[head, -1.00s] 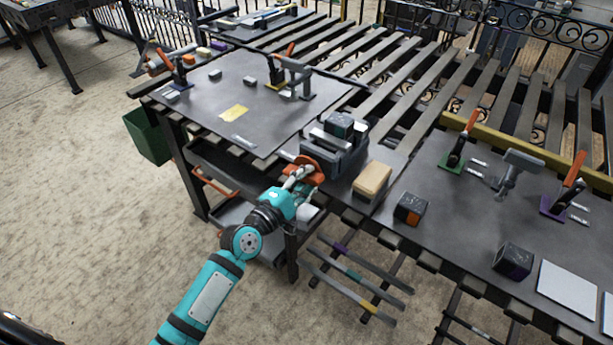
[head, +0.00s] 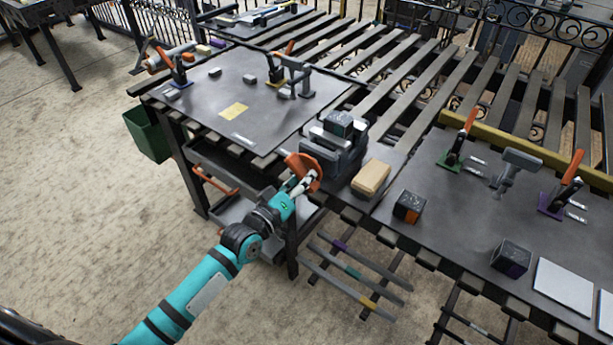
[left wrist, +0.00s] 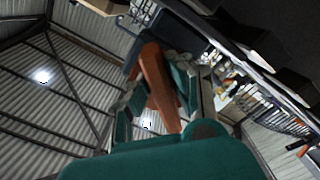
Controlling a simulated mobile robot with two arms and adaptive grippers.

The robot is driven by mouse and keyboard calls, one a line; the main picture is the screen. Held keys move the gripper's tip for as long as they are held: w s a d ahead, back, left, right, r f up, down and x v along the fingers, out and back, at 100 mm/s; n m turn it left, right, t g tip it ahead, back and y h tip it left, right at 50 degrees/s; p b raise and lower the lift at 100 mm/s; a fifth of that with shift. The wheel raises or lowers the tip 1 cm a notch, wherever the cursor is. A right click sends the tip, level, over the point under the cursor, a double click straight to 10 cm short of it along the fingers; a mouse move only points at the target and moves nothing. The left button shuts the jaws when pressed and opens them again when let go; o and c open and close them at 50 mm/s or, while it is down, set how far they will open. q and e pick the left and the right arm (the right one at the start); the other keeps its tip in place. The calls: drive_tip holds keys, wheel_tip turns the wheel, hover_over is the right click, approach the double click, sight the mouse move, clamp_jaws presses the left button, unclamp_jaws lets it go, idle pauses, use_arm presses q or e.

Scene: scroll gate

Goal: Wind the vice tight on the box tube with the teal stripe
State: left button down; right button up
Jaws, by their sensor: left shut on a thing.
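The grey vice (head: 345,160) stands at the front edge of the bench. In the left wrist view the orange handle (left wrist: 158,88) lies between the fingers of my left gripper (left wrist: 155,100). My right gripper is not in view.
A tan block (head: 371,178) lies right of the vice. A dark cube with an orange stripe (head: 409,206) and one with a purple stripe (head: 512,258) stand farther right. Bars with coloured stripes (head: 353,272) are below the bench. A green bin (head: 148,135) hangs at left.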

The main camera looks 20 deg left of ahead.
use_arm(q)
drive_tip(key=m, duration=0.2)
drive_tip(key=f+m+p, duration=0.1)
drive_tip(key=m, duration=0.1)
drive_tip(key=shift+a+m, duration=0.2)
drive_tip(key=shift+m, duration=0.1)
drive_tip(key=shift+a+f+m, duration=0.1)
drive_tip(key=shift+a+m, duration=0.05)
drive_tip(key=shift+m, duration=1.25)
drive_tip(key=shift+f, duration=0.1)
drive_tip(key=c, duration=1.5)
unclamp_jaws()
drive_tip(key=shift+a, duration=0.1)
drive_tip(key=shift+o, duration=1.3)
drive_tip(key=shift+r, duration=0.3)
drive_tip(key=v, duration=1.2)
